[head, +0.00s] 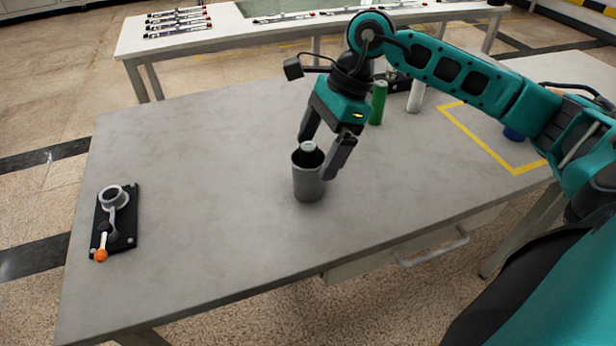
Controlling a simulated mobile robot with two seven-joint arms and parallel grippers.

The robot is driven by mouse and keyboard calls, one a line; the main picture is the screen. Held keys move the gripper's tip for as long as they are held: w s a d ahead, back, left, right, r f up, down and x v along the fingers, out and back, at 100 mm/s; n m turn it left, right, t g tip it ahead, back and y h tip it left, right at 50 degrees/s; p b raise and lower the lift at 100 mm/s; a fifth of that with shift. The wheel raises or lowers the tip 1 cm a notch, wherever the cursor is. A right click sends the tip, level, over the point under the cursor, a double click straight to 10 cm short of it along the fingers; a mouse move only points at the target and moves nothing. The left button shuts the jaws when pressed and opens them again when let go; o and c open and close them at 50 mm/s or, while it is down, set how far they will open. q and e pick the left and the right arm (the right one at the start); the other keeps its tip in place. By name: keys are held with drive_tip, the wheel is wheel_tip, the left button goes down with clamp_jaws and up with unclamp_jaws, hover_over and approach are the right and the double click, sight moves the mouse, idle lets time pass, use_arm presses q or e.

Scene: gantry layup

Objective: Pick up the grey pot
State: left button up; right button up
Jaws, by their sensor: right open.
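The grey pot (308,183) stands upright on the grey table, near the middle of the head view. Something pale and round-topped (309,147) shows in its mouth; what it is cannot be made out. My right gripper (323,158) reaches down over the pot from above. Its fingers are apart, one at the left behind the rim and one at the right beside the rim. I cannot tell whether either finger touches the pot. My left gripper is not in view.
A black plate with a ring and orange-tipped lever (116,222) sits at the left of the table (200,260). A green cylinder (378,103) and a white cylinder (416,96) stand behind my right arm. A yellow-taped area (480,143) lies right. The table's front left is clear.

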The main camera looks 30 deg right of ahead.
sight(305, 167)
drive_tip(key=shift+w+x, duration=0.2)
drive_tip(key=shift+x, duration=1.1)
drive_tip(key=shift+w+x, duration=0.2)
drive_tip(key=shift+x, duration=1.1)
drive_tip(key=shift+a+r, duration=0.1)
drive_tip(key=c, duration=1)
